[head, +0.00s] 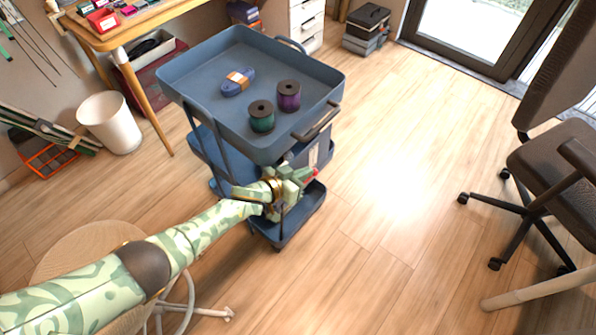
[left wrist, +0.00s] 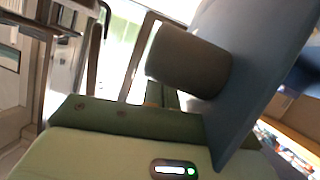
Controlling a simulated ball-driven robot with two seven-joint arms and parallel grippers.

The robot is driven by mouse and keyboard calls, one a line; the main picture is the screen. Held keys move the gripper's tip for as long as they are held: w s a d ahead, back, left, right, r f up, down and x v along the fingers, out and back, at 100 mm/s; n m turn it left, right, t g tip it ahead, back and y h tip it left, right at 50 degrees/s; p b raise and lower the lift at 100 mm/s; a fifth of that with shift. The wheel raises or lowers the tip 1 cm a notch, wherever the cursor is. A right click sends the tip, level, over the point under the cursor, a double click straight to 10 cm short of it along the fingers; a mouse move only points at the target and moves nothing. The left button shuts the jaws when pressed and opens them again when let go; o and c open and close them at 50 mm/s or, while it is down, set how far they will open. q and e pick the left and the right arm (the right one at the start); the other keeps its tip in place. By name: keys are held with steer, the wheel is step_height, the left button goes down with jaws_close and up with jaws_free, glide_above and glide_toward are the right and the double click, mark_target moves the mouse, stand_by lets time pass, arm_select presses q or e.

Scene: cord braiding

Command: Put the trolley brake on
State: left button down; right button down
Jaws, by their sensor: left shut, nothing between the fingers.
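The blue trolley (head: 205,95) stands on the wood floor in the middle of the head view, with stacked trays and a handle bar (head: 322,121) at its near right end. My left gripper (head: 302,177) is low at this end, below the top tray's rim, shut and empty. In the left wrist view a dark cylinder (left wrist: 188,62) lies just beyond my gripper, next to a blue panel (left wrist: 252,65). My right gripper is out of view.
A green spool (head: 262,117), a purple spool (head: 288,96) and a blue cord bundle (head: 237,82) are on the top tray. A round stool (head: 75,250) stands under my left arm. An office chair (head: 555,160) is at right. Floor between chair and trolley is clear.

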arm_select(q)
steer(key=shift+d+f+g+y+p, duration=0.15)
steer(key=shift+f+g+y+p, duration=0.25)
steer(key=shift+p, duration=0.1)
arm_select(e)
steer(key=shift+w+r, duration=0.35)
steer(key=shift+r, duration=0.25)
arm_select(q)
steer(key=shift+r, duration=0.1)
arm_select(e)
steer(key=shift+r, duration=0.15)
arm_select(q)
steer(key=shift+p+v, duration=0.75)
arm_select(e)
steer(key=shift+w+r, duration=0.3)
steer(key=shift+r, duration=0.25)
